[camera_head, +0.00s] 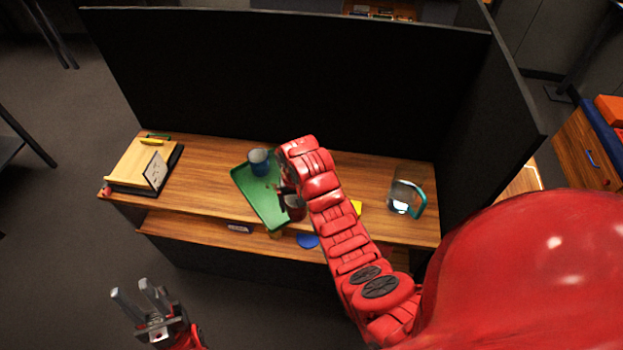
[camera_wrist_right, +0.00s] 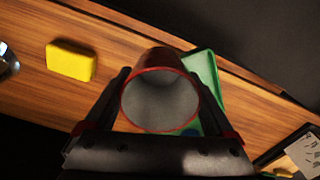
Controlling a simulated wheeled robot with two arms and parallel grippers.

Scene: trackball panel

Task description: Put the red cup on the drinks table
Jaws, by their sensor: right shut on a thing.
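The red cup (camera_head: 296,208) is at the front right edge of the green tray in the head view. In the right wrist view the red cup (camera_wrist_right: 161,92) shows its open mouth and pale grey inside, between two black fingers. My right gripper (camera_head: 284,192) is shut on it; the arm partly hides both. I cannot tell whether the cup touches the tray. My left gripper (camera_head: 138,290) is open and empty, low in front of the desk. No table in view is clearly marked as the drinks table.
The wooden desk (camera_head: 205,165) bears a green tray (camera_head: 262,205), a blue cup (camera_head: 258,161), a yellow sponge (camera_wrist_right: 70,61), a pitcher with a teal handle (camera_head: 403,197) and a wooden stand (camera_head: 137,163). Dark partitions (camera_head: 290,75) rise behind and right. A blue disc (camera_head: 307,240) lies lower.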

